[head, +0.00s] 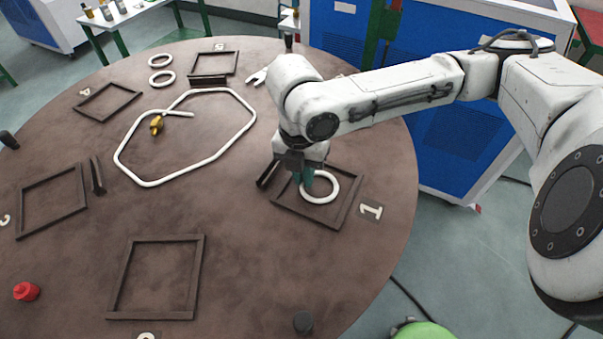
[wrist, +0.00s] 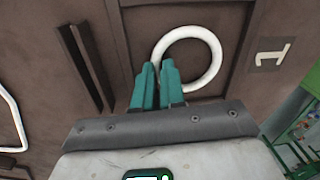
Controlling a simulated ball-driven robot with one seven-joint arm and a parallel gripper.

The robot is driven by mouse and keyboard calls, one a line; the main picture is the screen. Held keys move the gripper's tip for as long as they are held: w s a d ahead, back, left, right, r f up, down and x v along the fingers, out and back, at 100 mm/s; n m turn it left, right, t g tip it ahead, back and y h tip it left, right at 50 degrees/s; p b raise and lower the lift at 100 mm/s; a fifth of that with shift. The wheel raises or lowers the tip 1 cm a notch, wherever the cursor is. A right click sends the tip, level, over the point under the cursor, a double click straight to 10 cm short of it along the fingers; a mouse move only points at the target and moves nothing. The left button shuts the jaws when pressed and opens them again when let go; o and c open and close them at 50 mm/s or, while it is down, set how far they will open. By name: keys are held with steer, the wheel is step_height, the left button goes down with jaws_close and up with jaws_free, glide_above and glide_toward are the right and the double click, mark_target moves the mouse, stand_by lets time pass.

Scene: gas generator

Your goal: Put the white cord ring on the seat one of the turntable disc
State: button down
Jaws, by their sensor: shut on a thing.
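A white cord ring (head: 334,188) is inside the square dark frame of seat one (head: 284,215), beside the "1" label (head: 371,211) on the brown turntable disc (head: 240,262). In the wrist view the ring (wrist: 215,52) lies flat or nearly so within the frame (wrist: 245,40). My gripper (head: 307,178) is over the seat, its teal fingers (wrist: 155,68) shut on the ring's near left side. I cannot tell whether the ring touches the disc.
Two more white rings (head: 161,78) lie at the back left. A large loop of white hose (head: 247,98) with a yellow fitting (head: 156,125) lies mid-disc. Other frames (head: 200,270) and a red cap (head: 27,291) are around. A dark upright strip (wrist: 86,65) stands left of seat one.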

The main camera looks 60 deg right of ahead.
steer(key=c, duration=1.2)
jaws_free()
step_height(320, 180, up, 12)
steer(key=shift+w+p, duration=0.3)
steer(key=shift+w, duration=0.15)
steer(key=shift+a, duration=0.1)
